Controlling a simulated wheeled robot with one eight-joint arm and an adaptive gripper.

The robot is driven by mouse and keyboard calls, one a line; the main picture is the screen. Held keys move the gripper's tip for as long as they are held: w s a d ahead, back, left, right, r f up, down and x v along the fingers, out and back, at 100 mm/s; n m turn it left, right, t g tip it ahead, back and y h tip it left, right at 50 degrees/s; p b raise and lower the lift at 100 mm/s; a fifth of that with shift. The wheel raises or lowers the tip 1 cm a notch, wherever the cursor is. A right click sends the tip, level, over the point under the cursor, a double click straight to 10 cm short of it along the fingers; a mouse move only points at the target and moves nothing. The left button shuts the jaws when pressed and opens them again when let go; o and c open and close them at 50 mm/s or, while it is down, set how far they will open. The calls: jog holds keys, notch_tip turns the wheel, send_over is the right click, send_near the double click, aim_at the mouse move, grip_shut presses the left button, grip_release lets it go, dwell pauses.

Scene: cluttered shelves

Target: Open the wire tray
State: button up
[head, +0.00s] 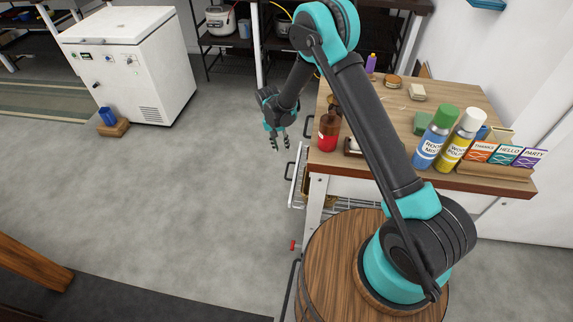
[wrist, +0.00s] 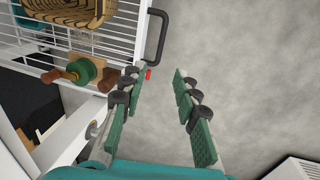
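The white wire tray (head: 297,180) sticks out from under the left side of the wooden-topped table in the head view. It also shows from above at upper left in the wrist view (wrist: 118,42). Its dark bar handle (wrist: 156,35) is on its outer side, beyond my fingertips in the picture. My gripper (head: 280,144) hangs beside the table's left edge, and in the wrist view (wrist: 158,75) its green-padded fingers are apart with nothing between them but floor behind. The handle is not between the fingers. The tray holds a woven basket (wrist: 75,10) and a green spool (wrist: 82,70).
The table top (head: 460,100) carries a red bottle (head: 328,132), spray cans (head: 435,138) and small signs (head: 508,155). A round wooden top (head: 330,250) is in front. A small red object (head: 292,245) is low by the table. Open floor (head: 190,190) lies left.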

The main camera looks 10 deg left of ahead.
jog(key=f, duration=0.4)
jog(key=d+f, duration=0.1)
jog(key=f, duration=0.3)
jog(key=d+f, duration=0.1)
jog(key=f, duration=0.3)
jog(key=shift+d, duration=0.15)
grip_shut()
